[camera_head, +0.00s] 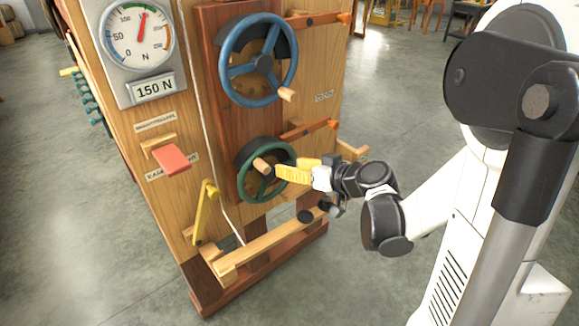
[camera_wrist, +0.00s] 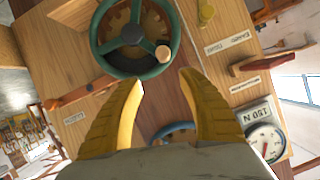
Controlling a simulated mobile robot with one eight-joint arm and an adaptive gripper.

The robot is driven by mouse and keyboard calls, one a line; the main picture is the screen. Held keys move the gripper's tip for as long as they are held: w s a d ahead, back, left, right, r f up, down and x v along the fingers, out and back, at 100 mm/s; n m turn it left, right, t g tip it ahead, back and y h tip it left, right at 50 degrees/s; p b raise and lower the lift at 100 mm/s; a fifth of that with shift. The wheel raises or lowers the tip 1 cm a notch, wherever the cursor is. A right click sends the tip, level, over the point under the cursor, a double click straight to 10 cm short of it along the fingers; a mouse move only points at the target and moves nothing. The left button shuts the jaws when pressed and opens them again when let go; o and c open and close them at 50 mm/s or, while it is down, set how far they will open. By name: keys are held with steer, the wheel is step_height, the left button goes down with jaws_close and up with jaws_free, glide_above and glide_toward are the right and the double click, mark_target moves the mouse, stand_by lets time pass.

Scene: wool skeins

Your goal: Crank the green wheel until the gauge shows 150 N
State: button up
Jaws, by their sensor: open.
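The green wheel (camera_head: 241,186) sits low on the wooden machine, with a pale wooden crank knob (camera_head: 262,165) on its rim. My gripper (camera_head: 281,172) is just right of the knob. In the wrist view, the green wheel (camera_wrist: 95,38) and its knob (camera_wrist: 163,53) lie just beyond my open yellow fingers (camera_wrist: 161,78), with nothing between the tips. The white gauge (camera_head: 138,38) is at upper left; its red needle points up and slightly right, between the 100 mark and the following mark.
A larger blue wheel (camera_head: 228,45) with its own knob is above the green one. Orange-brown levers (camera_head: 309,130) stick out right of both wheels. A red paddle (camera_head: 172,160) and a yellow lever (camera_head: 203,212) are at left. Open floor (camera_head: 400,90) lies right.

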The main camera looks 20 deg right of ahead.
steer(key=s+a+r+g+h, duration=0.1)
steer(key=s+a+r+g, duration=0.15)
steer(key=s+a, duration=0.45)
steer(key=s+d+m+g+h, duration=0.2)
steer(key=s+g+h, duration=0.15)
steer(key=s, duration=1.05)
steer(key=n+t+y, duration=0.3)
steer(key=t+y, duration=0.1)
steer(key=t, duration=0.2)
glide_toward(267, 166)
steer(key=w, duration=0.2)
steer(key=x, duration=0.3)
steer(key=b+x, duration=0.1)
steer(key=x, duration=0.2)
steer(key=f+b+x, duration=0.1)
steer(key=x, duration=0.3)
steer(key=shift+s+a, duration=0.2)
steer(key=shift+s, duration=0.15)
steer(key=shift+w+a+b, duration=0.2)
steer(key=shift+w+b, duration=0.15)
steer(key=shift+w, duration=0.15)
